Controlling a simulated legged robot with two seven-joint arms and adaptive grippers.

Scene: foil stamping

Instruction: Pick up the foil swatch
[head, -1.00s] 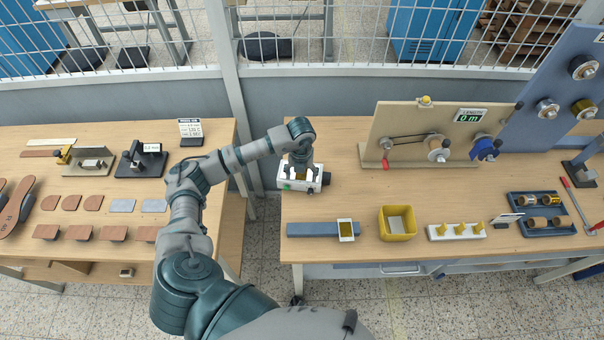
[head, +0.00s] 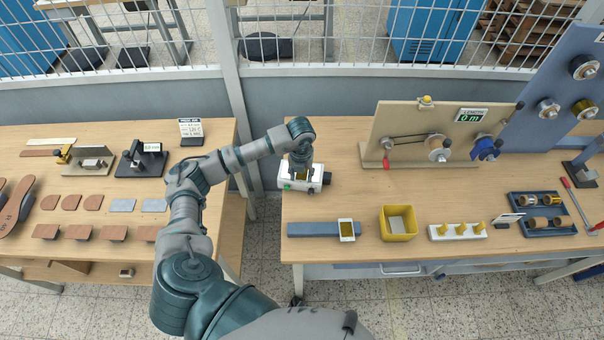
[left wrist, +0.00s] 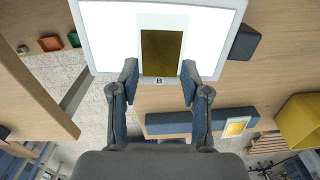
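The gold foil swatch (left wrist: 161,52) with a pale border lies on a bright white panel (left wrist: 110,35) marked "B" in the left wrist view. In the head view this panel is the top of a small white box (head: 288,186) at the left end of the right bench, largely hidden by my gripper. My left gripper (left wrist: 158,82) is open, its two fingers apart near the swatch's lower edge, one toward each side. Nothing shows between the fingertips but the swatch's border and panel; contact cannot be told. My right gripper is not in view.
A similar gold card (head: 346,230) lies on a blue strip (head: 312,229) in front. A yellow bin (head: 398,236) and a white block with gold pegs (head: 440,232) stand to its right. A tan belt-drive board (head: 398,128) stands behind. A gap separates the two benches.

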